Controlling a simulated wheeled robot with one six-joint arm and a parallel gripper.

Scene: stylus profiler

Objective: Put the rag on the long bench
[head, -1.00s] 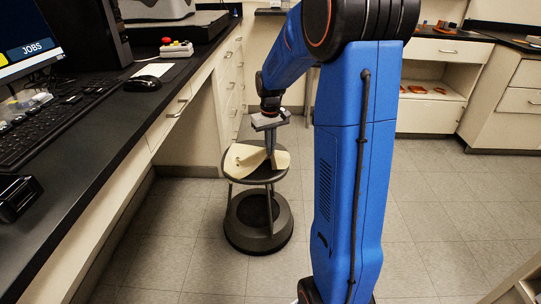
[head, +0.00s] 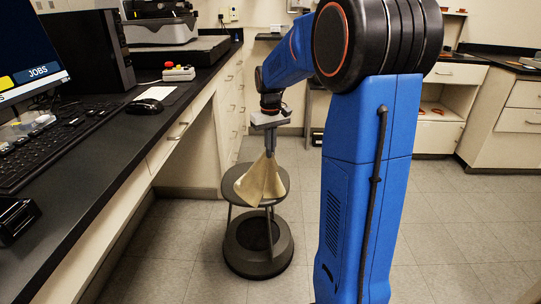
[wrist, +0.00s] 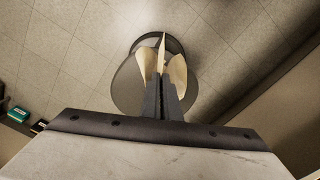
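The rag (head: 260,184) is a cream cloth. It hangs in folds from my gripper (head: 270,152) above the round dark stool (head: 235,172), its lower edge close to the seat; I cannot tell whether it still touches. In the wrist view the gripper (wrist: 161,112) has its two fingers together, with the rag (wrist: 178,72) spreading out on both sides of the tips and the stool (wrist: 128,92) behind it. The long black bench (head: 112,150) runs along the left side.
On the bench are a keyboard (head: 55,142), a mouse (head: 144,106), a monitor (head: 30,55), a small control box with buttons (head: 178,74) and a large instrument (head: 160,35). A bare strip of benchtop shows along its front edge. Cabinets (head: 510,110) stand at the back right.

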